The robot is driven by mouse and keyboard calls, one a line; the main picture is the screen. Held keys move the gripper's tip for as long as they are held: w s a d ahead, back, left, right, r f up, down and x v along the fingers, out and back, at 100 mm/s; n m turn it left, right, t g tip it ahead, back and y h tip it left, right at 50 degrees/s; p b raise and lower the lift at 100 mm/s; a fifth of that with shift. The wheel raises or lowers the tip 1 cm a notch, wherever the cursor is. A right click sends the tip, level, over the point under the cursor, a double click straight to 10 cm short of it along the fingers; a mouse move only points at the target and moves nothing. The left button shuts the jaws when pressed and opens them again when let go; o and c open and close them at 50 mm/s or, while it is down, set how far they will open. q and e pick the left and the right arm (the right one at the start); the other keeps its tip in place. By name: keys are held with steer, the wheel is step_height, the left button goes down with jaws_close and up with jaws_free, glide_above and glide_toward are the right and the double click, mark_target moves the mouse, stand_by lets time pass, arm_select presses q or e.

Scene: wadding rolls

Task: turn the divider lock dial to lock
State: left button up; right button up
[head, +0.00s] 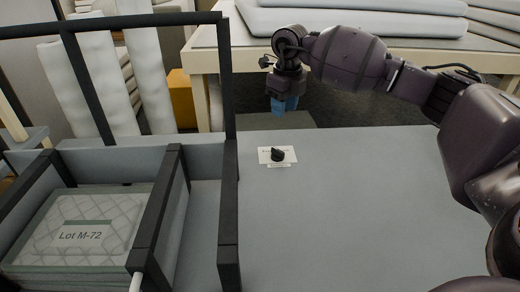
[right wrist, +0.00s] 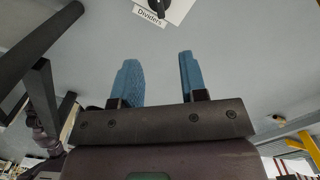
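The divider lock dial is a small black knob (head: 278,155) on a white label plate (head: 265,157) on the grey surface, right of the black divider frame. In the right wrist view the dial (right wrist: 159,8) shows at the top edge, with a label reading "Dividers" (right wrist: 149,16). My right gripper (head: 286,104) has blue fingers and points down beyond the dial in the head view, apart from it. In the right wrist view its two fingers (right wrist: 158,75) stand apart with nothing between them. My left gripper is in neither view.
Black divider bars (head: 228,170) stand left of the dial. A quilted stack labelled "Lot M-72" (head: 80,232) lies in the left compartment. White rolls (head: 148,75) lean behind. A table (head: 350,45) with wadding sheets stands at the back. The grey surface right of the dial is clear.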

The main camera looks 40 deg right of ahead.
glide_above(279, 151)
step_height(279, 151, down, 5)
steer(key=shift+g, duration=0.3)
step_height(279, 151, down, 10)
steer(key=b, duration=0.3)
jaws_close()
